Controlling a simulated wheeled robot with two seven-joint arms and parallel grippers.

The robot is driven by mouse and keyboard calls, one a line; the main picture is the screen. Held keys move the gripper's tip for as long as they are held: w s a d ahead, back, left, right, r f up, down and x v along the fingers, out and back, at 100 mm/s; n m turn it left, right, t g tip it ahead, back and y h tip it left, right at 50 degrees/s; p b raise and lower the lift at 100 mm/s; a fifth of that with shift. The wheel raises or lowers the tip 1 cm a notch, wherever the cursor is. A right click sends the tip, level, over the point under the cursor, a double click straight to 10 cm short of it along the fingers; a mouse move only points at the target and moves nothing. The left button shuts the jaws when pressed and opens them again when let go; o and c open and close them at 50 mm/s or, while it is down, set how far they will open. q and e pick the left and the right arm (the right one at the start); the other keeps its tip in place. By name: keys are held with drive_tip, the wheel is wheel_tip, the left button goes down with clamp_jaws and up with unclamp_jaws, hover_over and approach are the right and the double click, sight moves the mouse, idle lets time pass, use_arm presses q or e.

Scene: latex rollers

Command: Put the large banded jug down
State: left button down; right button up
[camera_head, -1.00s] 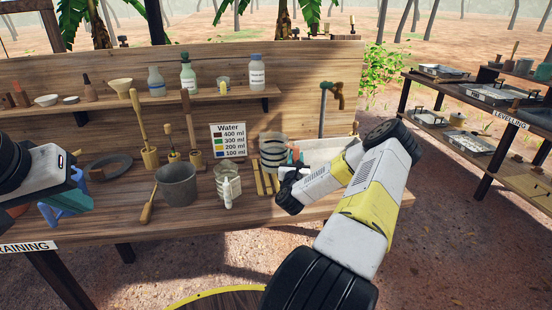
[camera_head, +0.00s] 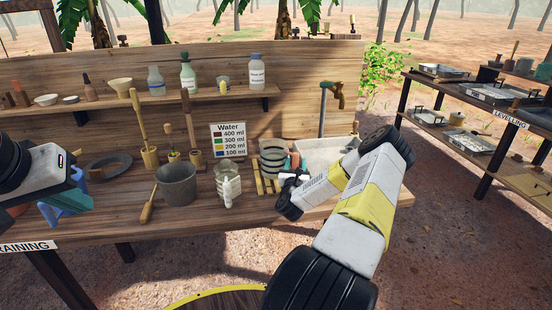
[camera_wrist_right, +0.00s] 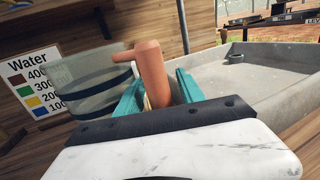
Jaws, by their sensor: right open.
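The large banded jug (camera_head: 272,158) is clear with dark bands. It stands upright at the bench's right part, beside the basin, and its base is partly hard to see. In the right wrist view the jug (camera_wrist_right: 85,88) is at the left, with its terracotta handle (camera_wrist_right: 152,72) toward me. My right gripper (camera_wrist_right: 158,98) is open, its teal fingers on either side of the handle; in the head view it is small and partly covered by my arm.
A grey bucket (camera_head: 177,184) and a smaller jug (camera_head: 228,184) with a white part stand left of the banded jug. Wooden strips (camera_head: 262,180) lie beside it. The grey basin (camera_wrist_right: 270,75) is at its right. A Water chart (camera_head: 228,141) stands behind.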

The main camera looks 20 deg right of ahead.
drive_tip(key=v, duration=1.1)
drive_tip(key=shift+a, duration=0.1)
drive_tip(key=shift+s+a+r, duration=0.1)
drive_tip(key=shift+s+a, duration=0.1)
drive_tip(key=shift+s, duration=0.05)
drive_tip(key=w+a+r+n+g+y, duration=0.25)
drive_tip(key=a+r+n+y, duration=0.45)
drive_tip(key=n, duration=0.6)
drive_tip(key=w+a+r+n+g+y, duration=0.1)
drive_tip(key=w+a+r+n+y, duration=0.25)
drive_tip(key=a+n, duration=0.7)
drive_tip(key=s+a+r+n+g, duration=0.3)
drive_tip(key=s+r+n+g, duration=0.1)
drive_tip(key=s+r+n, duration=0.9)
drive_tip(key=s+a+r+n+g, duration=0.1)
drive_tip(key=s+r+n, duration=0.1)
drive_tip(key=s, duration=0.7)
drive_tip(key=s+a+r+n+g+y, duration=0.1)
drive_tip(key=s+a+r+n, duration=0.1)
drive_tip(key=s, duration=0.8)
drive_tip(key=shift+a+r+n, duration=0.2)
drive_tip(key=shift+r+n, duration=0.5)
drive_tip(key=shift+n, duration=0.55)
